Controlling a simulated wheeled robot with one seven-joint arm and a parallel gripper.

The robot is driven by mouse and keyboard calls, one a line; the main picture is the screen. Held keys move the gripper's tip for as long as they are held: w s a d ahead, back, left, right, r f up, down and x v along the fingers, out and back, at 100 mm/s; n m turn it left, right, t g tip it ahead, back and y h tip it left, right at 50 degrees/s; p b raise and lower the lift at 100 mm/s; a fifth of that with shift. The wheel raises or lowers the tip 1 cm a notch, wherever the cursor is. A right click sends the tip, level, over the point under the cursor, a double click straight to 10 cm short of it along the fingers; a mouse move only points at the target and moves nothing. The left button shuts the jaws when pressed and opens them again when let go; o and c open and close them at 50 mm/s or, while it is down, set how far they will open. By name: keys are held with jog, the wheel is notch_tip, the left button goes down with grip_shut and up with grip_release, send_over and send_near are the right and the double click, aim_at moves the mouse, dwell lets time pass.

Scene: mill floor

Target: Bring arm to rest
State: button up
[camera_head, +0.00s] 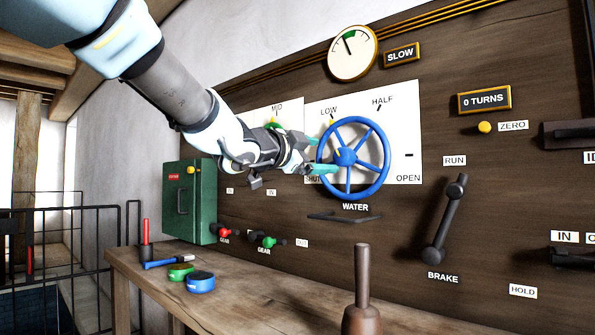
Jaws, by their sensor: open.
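My arm reaches in from the top left toward the dark wooden control panel (420,245). My gripper (318,157) has teal fingertips and is at the left side of the blue water wheel (374,190). The fingers are apart, one higher and one lower, near the rim. I cannot tell whether they touch the wheel. The wheel stands before a white plate (408,110) marked LOW, HALF and OPEN; its SHUT label is partly hidden by the gripper.
A wooden bench (230,290) below bears a blue hammer (165,262), a green disc (181,271), a blue disc (200,282) and a brown handle (362,290). A green box (188,200) and the brake lever (446,220) stick out from the panel. Railings stand at left.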

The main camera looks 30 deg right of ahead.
jog(key=w+a+f+n+t+y, duration=0.5)
jog(key=w+a+f+n+y, duration=0.3)
jog(key=w+a+f, duration=0.55)
jog(key=w+a+f+n+y, duration=0.3)
jog(key=a+f+n+y, duration=0.25)
jog(key=a+f, duration=0.75)
jog(key=s+a+f+n+g+y, duration=0.2)
jog(key=s+a+f+n+g, duration=0.25)
jog(key=s+a+f, duration=0.5)
jog(key=s+a+f+n+g+y, duration=0.2)
jog(key=s+a+f+n+g, duration=0.3)
jog(key=a, duration=0.8)
notch_tip(320, 180, up, 15)
jog(key=s+n+t+p, duration=0.1)
jog(key=p, duration=1.5)
